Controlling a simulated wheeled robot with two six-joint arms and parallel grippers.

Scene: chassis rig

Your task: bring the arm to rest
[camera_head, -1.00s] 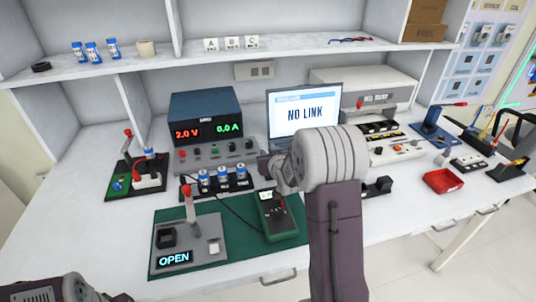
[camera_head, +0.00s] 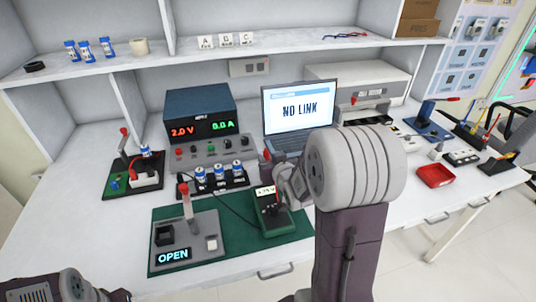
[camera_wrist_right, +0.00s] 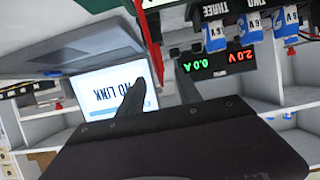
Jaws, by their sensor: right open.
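My right arm (camera_head: 350,165) rises from the bottom of the head view, right of the green mat. Its wrist and gripper (camera_head: 268,165) are largely hidden behind the grey joint, in front of the laptop. Part of my left arm (camera_head: 70,288) shows at the bottom left corner. Its gripper is out of view.
A green mat (camera_head: 240,258) holds a grey fixture reading OPEN and a green meter (camera_head: 270,210) close to my right arm. Behind stand a power supply (camera_head: 202,115), several blue cells (camera_head: 219,173) and a laptop (camera_head: 298,107). A red tray (camera_head: 435,175) lies right.

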